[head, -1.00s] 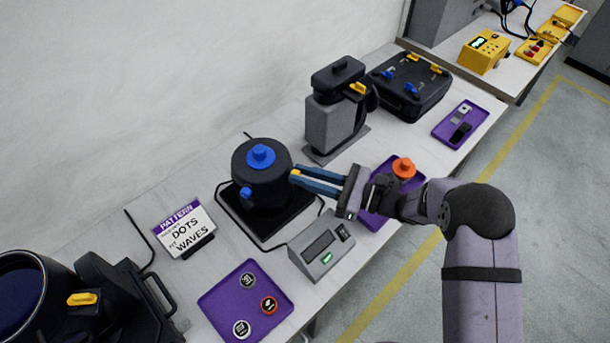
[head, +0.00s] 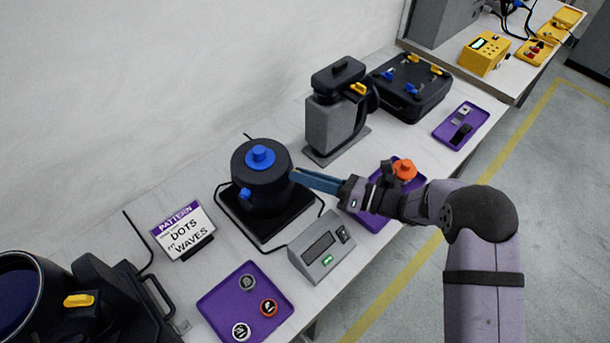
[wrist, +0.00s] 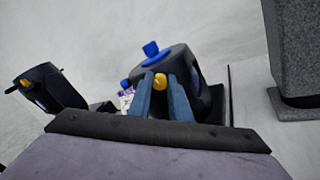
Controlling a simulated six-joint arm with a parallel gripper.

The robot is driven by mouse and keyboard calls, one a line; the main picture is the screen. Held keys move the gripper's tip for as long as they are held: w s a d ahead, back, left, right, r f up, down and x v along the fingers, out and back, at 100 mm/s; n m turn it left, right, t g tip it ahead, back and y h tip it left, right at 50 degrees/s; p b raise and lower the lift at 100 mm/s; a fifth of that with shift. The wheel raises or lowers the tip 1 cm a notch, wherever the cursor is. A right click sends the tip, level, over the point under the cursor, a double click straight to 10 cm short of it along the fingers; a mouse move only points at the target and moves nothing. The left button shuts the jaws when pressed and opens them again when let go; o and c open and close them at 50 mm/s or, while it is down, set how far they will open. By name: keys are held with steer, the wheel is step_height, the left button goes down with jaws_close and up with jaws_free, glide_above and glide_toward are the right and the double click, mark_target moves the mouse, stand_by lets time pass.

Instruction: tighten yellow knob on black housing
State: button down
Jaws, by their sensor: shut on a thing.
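The black housing (head: 262,184) is a round drum on a black square base, with a blue knob (head: 260,156) on top and another blue knob (head: 245,194) on its left side. It also shows in the wrist view (wrist: 187,65). The yellow knob (wrist: 160,82) is on the housing's side in the wrist view, between my blue fingertips. In the head view the fingers hide it. My gripper (head: 293,175) reaches in from the right, touching the housing's right side, shut on the yellow knob. Its fingers are stacked nearly edge-on in the head view.
A grey readout box (head: 322,246) stands in front of the housing. A purple tray (head: 375,222) with an orange knob (head: 404,168) lies beneath my arm. A grey-black projector (head: 335,120) stands behind right, and a pattern card (head: 183,231) at left. Black cables run around the base.

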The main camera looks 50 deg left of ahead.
stand_by(0.4)
steer(key=c, duration=1.6)
jaws_free()
steer(key=shift+w+d, duration=0.1)
steer(key=shift+d, duration=0.05)
steer(key=shift+b+v, duration=1.3)
steer(key=shift+v, duration=2.3)
steer(key=s+d+f+n+t+h, duration=0.1)
steer(key=d+n+h, duration=0.4)
steer(key=d, duration=1)
steer(key=s+d+n+t+h, duration=0.1)
steer(key=d+n+t+h, duration=0.3)
steer(key=d, duration=1.1)
steer(key=s+d+f+n+t+h, duration=0.1)
steer(key=s+d+n+t+h, duration=0.1)
steer(key=d+n+h, duration=0.5)
steer(key=shift+s+d+f+n+t+p, duration=0.15)
steer(key=shift+d+n, duration=0.55)
steer(key=shift+d, duration=0.65)
steer(key=shift+w+d+f+n+t+p, duration=0.1)
steer(key=shift+d+n, duration=0.6)
steer(key=shift+d, duration=0.6)
steer(key=shift+s+d+f+n+t+p, duration=0.15)
steer(key=shift+d+n, duration=0.55)
steer(key=shift+d, duration=0.65)
